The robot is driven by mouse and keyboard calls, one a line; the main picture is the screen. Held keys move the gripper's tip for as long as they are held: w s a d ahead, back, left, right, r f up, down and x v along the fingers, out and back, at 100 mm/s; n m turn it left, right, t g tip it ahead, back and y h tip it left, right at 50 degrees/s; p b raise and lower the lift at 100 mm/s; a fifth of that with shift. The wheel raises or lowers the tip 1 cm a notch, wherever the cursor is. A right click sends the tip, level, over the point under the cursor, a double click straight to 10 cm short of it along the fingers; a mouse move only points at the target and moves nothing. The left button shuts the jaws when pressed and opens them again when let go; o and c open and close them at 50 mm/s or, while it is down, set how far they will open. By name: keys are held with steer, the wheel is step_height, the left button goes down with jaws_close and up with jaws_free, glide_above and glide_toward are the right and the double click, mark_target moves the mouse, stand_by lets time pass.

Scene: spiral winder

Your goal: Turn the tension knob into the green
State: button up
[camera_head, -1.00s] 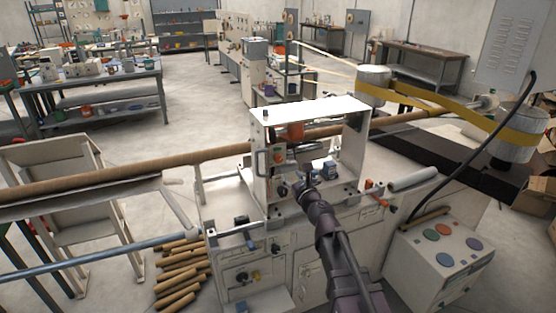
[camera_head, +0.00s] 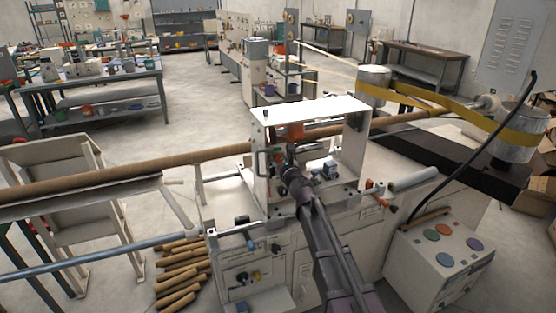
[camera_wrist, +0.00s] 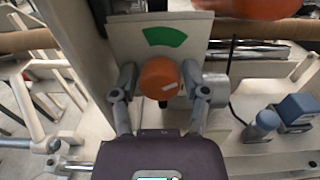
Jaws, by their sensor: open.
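The tension knob (camera_wrist: 159,79) is orange and round, with a pale pointer mark on its face. It sits on a light plate (camera_wrist: 190,27) in the wrist view, below a green arc (camera_wrist: 165,37). The pale mark points to the lower right, away from the green arc. My gripper (camera_wrist: 160,90) is open, with one finger on each side of the knob. I cannot tell whether the fingers touch it. In the head view my gripper (camera_head: 290,158) reaches into the white machine housing (camera_head: 262,165), and my arm hides the knob.
Blue-capped parts (camera_wrist: 297,108) stand to the right of the knob. A larger orange part (camera_wrist: 248,8) is above right. A long brown tube (camera_head: 120,175) runs through the machine. A control box with coloured buttons (camera_head: 432,255) stands at the right.

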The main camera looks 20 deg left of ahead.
jaws_close()
steer(key=shift+n, duration=0.3)
steer(key=shift+n, duration=2.6)
jaws_free()
